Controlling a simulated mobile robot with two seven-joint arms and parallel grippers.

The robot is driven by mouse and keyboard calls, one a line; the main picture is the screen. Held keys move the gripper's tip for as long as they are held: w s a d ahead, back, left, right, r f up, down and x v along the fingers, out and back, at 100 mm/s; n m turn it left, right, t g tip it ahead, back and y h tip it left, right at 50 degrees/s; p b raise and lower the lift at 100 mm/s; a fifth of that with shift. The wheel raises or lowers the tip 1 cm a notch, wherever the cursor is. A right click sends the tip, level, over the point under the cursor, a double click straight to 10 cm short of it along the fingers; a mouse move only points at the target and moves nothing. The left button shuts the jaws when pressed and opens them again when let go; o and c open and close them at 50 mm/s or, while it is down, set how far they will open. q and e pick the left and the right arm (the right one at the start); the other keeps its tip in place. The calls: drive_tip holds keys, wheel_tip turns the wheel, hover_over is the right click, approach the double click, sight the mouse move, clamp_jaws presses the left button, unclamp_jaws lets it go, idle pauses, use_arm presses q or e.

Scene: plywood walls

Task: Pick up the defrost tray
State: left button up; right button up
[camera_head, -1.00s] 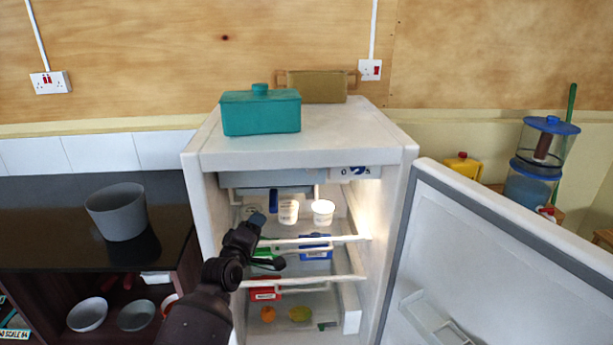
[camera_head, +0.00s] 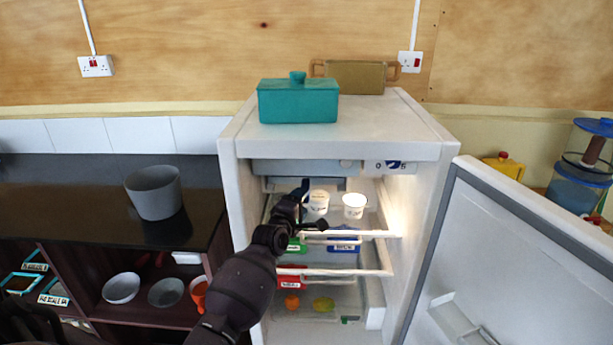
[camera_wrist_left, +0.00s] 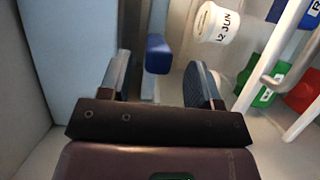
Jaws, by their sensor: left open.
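The defrost tray appears as a thin grey-blue slab (camera_head: 278,184) under the freezer box at the top of the open fridge. In the left wrist view a blue block (camera_wrist_left: 158,54), apparently the tray's handle, lies ahead between the finger lines. My left gripper (camera_head: 311,210) is inside the fridge opening, just below and in front of the tray. Its two fingers also show in the left wrist view (camera_wrist_left: 158,85), open and with nothing between them. The arm covers part of the fridge's left side. My right gripper is not in view.
White cups (camera_head: 354,206) stand close by on the upper shelf. Wire shelf fronts (camera_head: 345,272), a blue box (camera_head: 344,243) and a red box (camera_head: 289,282) are below. The fridge door (camera_head: 510,270) stands open at right. A teal lidded dish (camera_head: 298,102) sits on top.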

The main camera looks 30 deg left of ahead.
use_arm(q)
drive_tip(key=shift+w+a+r, duration=0.1)
drive_tip(key=shift+w+a, duration=0.15)
drive_tip(key=shift+w, duration=0.85)
drive_tip(key=shift+w+a, duration=0.25)
drive_tip(key=shift+w, duration=0.85)
clamp_jaws()
